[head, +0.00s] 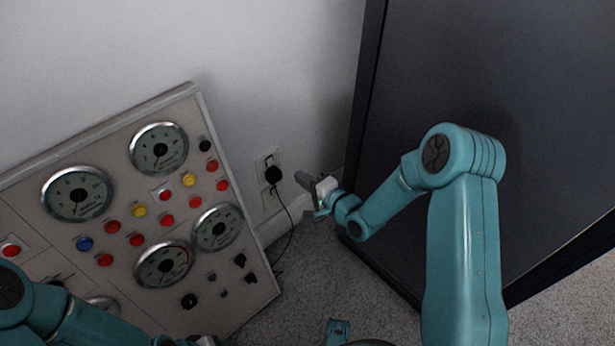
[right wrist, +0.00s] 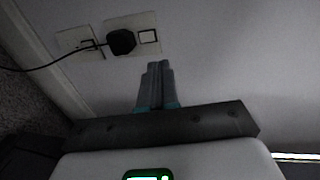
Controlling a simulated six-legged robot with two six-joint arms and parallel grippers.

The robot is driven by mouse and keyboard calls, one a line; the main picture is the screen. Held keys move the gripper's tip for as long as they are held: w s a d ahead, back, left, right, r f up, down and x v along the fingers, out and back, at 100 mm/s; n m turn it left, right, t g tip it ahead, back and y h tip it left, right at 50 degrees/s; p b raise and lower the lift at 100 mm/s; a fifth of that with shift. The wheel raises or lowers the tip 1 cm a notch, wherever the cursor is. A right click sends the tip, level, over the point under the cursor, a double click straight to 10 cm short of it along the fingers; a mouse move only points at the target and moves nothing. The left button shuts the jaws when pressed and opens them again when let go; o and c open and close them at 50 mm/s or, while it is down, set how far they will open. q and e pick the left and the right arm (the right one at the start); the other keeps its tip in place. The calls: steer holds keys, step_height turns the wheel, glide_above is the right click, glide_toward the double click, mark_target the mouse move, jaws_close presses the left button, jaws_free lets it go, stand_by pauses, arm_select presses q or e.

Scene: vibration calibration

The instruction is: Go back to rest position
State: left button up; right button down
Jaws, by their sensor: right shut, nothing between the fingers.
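My right gripper (head: 303,181) is held up in front of the white wall, just right of the wall socket. In the right wrist view its two fingers (right wrist: 157,78) are together with nothing between them, and they point toward the wall below and right of the socket. My left arm comes in at the lower left of the head view, in front of the panel. Its fingers are not visible; the wrist end is cut off at the bottom edge.
A grey panel (head: 127,262) with round gauges, coloured buttons and black knobs leans at left. A black plug (head: 273,175) sits in the wall socket (head: 265,160), its cable hanging to the carpet (head: 297,278). A large dark cabinet (head: 545,120) stands at right, behind my right arm.

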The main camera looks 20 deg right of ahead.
steer(key=shift+s+d+r, duration=0.2)
steer(key=shift+s, duration=0.25)
steer(key=s+a+f+n+g, duration=0.2)
steer(key=s+a+f+g, duration=0.3)
steer(key=s+a+f, duration=0.4)
steer(key=s+f+n+g+h, duration=0.1)
steer(key=s+f+n+g, duration=0.3)
steer(key=s, duration=0.5)
steer(key=s+f+n+g, duration=0.3)
steer(key=s+n+g, duration=0.2)
steer(key=s, duration=0.5)
step_height(320, 180, up, 29)
steer(key=n+p, duration=0.1)
steer(key=p, duration=2.8)
steer(key=shift+s, duration=0.25)
steer(key=shift+d, duration=0.1)
